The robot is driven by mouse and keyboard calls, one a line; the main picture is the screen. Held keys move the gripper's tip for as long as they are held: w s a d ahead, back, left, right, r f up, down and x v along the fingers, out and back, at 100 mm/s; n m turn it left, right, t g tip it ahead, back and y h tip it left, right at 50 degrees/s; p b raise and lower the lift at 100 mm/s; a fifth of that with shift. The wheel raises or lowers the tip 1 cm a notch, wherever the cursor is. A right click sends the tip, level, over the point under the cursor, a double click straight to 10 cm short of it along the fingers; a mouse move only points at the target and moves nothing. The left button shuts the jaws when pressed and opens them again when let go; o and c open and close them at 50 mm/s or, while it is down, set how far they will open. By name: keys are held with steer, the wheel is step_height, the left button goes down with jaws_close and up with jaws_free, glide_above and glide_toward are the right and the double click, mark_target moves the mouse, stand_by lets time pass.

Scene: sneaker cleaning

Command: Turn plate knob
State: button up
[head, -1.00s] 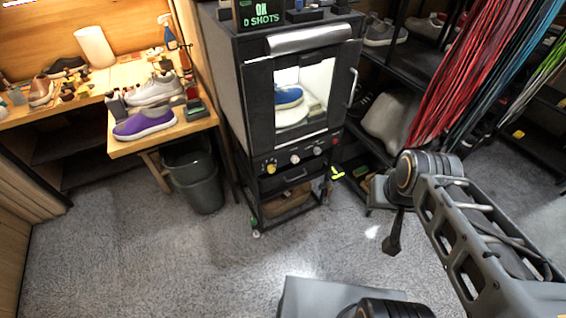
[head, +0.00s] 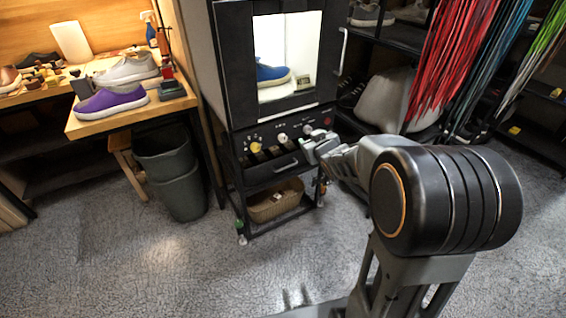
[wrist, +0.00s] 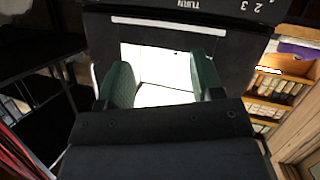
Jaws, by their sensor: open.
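My gripper (head: 308,148) is just in front of the panel, right of the white knob. In the wrist view my gripper (wrist: 163,84) is open, with green-padded fingers apart and a bright white area beyond them. The panel (wrist: 140,12) shows inverted "TURN" lettering and numbers at the top; no knob is clearly visible there.
A blue sneaker (head: 272,73) is inside the lit booth above the panel. A wicker basket (head: 275,202) sits on the shelf below. A grey bin (head: 178,185) and a bench (head: 125,118) with shoes stand left. Hanging laces (head: 455,60) are right.

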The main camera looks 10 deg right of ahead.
mark_target(285, 141)
steer(key=w+a+f+n+t+y+b, duration=0.1)
steer(key=w+f+n+t+y+b, duration=0.3)
steer(key=f+b, duration=0.55)
steer(key=shift+m+g+y, duration=0.5)
steer(key=shift+y, duration=0.1)
steer(key=x, duration=0.4)
steer(key=f+x, duration=0.1)
steer(key=x, duration=0.4)
steer(key=f+b+x, duration=0.1)
steer(key=x, duration=0.3)
steer(key=shift+w+a, duration=0.25)
steer(key=shift+r, duration=0.1)
steer(key=c, duration=0.9)
